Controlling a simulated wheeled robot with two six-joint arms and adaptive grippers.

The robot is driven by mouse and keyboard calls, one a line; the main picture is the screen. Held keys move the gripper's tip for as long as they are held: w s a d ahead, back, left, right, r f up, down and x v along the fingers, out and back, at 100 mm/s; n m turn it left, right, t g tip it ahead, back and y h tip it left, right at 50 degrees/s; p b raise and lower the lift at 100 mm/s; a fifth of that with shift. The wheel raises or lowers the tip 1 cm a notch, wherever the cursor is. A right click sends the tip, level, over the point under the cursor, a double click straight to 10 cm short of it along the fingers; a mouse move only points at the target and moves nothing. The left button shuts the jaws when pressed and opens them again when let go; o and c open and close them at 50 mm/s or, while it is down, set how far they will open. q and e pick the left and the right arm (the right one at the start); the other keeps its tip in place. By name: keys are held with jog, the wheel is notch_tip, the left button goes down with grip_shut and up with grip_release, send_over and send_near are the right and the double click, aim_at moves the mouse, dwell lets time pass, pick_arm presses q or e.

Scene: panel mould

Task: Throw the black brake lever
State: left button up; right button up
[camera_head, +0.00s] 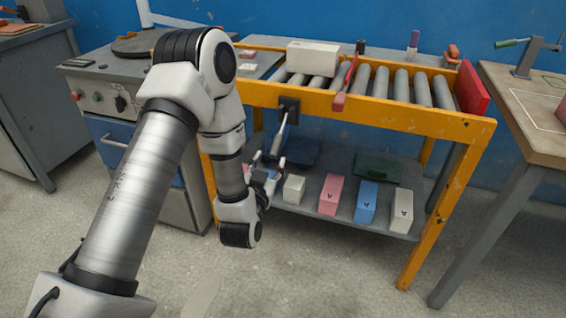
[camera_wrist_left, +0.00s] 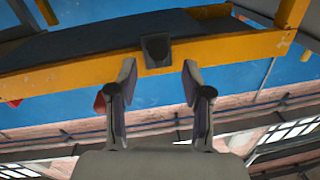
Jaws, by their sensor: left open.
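A black block (camera_head: 289,108) sits on the front yellow rail of the roller stand, with a pale rod (camera_head: 279,138) slanting down from it toward my left gripper. I take this for the brake lever and its mount. In the left wrist view the black block (camera_wrist_left: 157,48) shows on the yellow rail, beyond and between the fingertips. My left gripper (camera_head: 268,168) is below the block, in front of the lower shelf. In the wrist view its jaws (camera_wrist_left: 158,78) are apart, with nothing seen held. Contact with the rod cannot be told. My right gripper is out of view.
A red lever (camera_head: 345,86) rises from the same rail to the right. A white box (camera_head: 313,57) rests on the rollers. Several coloured blocks, including a pink one (camera_head: 331,195), stand on the lower shelf (camera_head: 300,209). A wooden bench (camera_head: 530,110) is at right.

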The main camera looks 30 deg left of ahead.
aim_at(274, 152)
pick_arm(q)
jog(key=x, duration=0.7)
jog(key=shift+d+r+b, duration=0.1)
jog(key=shift+r+b, duration=0.05)
jog(key=shift+b, duration=0.25)
jog(key=shift+c, duration=0.4)
grip_shut()
